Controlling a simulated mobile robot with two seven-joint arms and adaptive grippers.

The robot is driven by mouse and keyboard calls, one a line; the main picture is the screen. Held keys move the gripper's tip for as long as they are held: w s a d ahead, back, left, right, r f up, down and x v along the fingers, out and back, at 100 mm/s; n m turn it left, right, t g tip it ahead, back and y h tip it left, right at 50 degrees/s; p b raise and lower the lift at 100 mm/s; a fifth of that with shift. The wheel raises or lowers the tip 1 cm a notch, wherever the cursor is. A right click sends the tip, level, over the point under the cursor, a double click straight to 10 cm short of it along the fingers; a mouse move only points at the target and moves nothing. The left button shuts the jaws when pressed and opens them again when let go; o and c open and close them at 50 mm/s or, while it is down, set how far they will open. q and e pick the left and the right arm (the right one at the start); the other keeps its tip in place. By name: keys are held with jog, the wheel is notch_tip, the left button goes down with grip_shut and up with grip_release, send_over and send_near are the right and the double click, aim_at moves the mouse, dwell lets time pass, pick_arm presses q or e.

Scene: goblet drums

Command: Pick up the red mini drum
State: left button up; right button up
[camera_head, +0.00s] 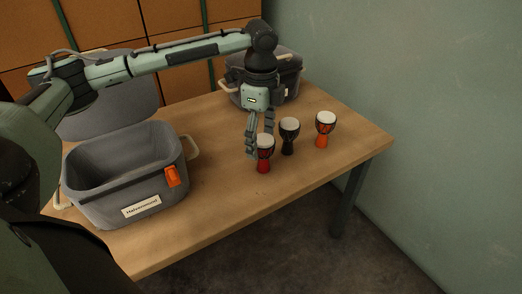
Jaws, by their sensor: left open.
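The red mini drum (263,166) stands upright on the wooden table, with a pale drumhead and a dark upper body. My left gripper (258,146) points down at it from above, its fingers open. One finger is just left of the drum's head and the other shows behind or beside it; I cannot tell whether they touch it. A black mini drum (289,136) stands close to its right, and an orange mini drum (325,130) stands farther right. My right gripper is not in view.
A grey open bin (125,190) with an orange latch and a label stands on the table (220,215) at the left. A second grey container (290,82) stands at the back, behind my gripper. The table's front right is clear.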

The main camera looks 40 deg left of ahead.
pick_arm(q)
jog(key=f, duration=0.4)
jog(key=shift+w+f+b, duration=0.35)
jog(key=shift+w+f, duration=0.05)
jog(key=shift+f, duration=0.4)
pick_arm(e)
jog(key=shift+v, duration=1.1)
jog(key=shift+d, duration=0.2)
pick_arm(q)
jog(key=c, duration=1.4)
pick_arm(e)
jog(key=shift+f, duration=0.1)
